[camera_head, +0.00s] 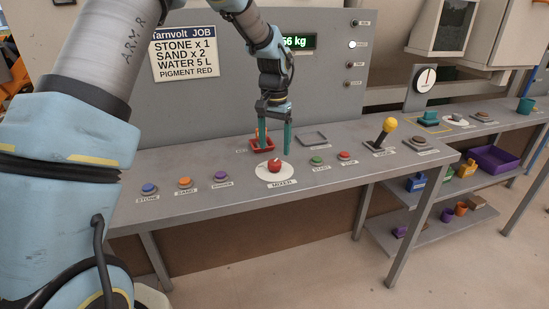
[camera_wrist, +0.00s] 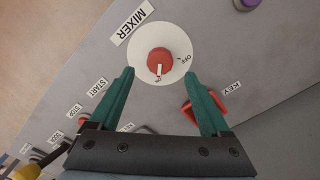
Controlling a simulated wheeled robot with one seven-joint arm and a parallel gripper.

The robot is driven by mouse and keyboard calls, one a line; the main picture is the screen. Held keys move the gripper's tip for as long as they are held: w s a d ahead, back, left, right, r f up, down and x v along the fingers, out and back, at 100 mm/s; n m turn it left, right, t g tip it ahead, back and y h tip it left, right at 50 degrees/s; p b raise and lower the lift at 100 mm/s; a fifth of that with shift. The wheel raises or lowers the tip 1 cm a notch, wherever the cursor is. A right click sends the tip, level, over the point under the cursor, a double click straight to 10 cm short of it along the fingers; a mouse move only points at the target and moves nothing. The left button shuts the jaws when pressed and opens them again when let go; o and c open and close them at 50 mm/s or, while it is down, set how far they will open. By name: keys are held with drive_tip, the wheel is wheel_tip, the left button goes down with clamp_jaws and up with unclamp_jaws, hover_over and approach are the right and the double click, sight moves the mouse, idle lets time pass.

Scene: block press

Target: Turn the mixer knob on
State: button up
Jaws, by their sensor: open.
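The red mixer knob (camera_head: 274,165) sits on a round white dial plate (camera_head: 262,173) on the sloping grey console. In the wrist view the knob (camera_wrist: 160,57) shows a white pointer line aimed down the picture, toward a small mark too small to read. The word OFF is on the dial plate (camera_wrist: 176,40) at the right of the knob. My gripper (camera_head: 277,152) is open and empty, pointing down above and slightly behind the knob. In the wrist view its green fingertips (camera_wrist: 160,74) are spread wide to either side below the knob, apart from it.
A red key holder (camera_head: 262,146) stands close behind the fingers. Coloured buttons, including a purple one (camera_head: 221,175) and a green one (camera_head: 317,160), flank the knob. A yellow-topped lever (camera_head: 389,126) rises at the right.

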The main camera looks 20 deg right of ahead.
sight(275, 162)
wheel_tip(275, 162, up, 6)
drive_tip(key=shift+f+b, duration=0.1)
drive_tip(key=shift+b, duration=0.3)
